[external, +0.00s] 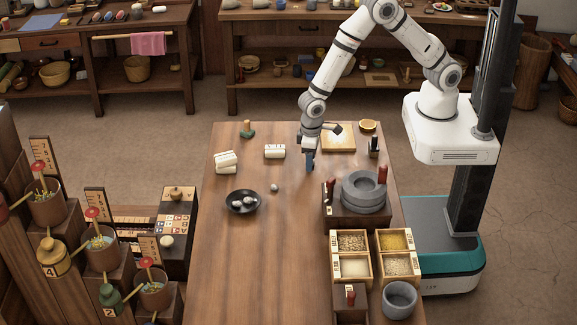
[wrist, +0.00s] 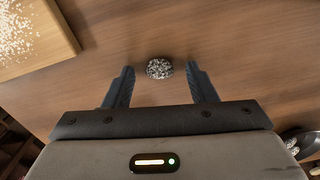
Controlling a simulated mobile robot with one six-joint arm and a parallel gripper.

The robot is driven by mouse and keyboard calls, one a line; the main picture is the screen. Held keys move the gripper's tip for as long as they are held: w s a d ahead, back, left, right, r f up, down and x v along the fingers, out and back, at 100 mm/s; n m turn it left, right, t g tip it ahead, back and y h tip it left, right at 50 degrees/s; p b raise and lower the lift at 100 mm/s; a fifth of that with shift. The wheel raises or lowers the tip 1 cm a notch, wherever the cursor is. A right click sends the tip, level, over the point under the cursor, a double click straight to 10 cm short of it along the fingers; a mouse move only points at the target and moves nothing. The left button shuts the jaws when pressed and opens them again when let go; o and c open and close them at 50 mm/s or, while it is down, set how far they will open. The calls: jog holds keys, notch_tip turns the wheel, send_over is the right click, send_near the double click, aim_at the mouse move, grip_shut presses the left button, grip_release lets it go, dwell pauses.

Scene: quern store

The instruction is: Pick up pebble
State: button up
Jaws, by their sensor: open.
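A dark, white-speckled pebble (wrist: 159,69) lies on the wooden table in the wrist view. My gripper (wrist: 160,80) is open and empty, its two blue fingers apart. The pebble lies between and slightly beyond the fingertips, with a gap on each side. In the external view my gripper (external: 310,168) points down low over the table; I cannot make out the speckled pebble there. Another, grey pebble (external: 274,187) lies left of my gripper, beside a black bowl (external: 232,208) holding several pebbles.
A board with pale grains (external: 338,137) lies behind my gripper. Grain boxes (external: 351,267) and a grey pot (external: 399,299) are nearer the front. The table's front left is clear.

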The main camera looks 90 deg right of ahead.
jog(key=shift+f, duration=0.15)
jog(key=c, duration=1)
jog(key=shift+c, duration=0.2)
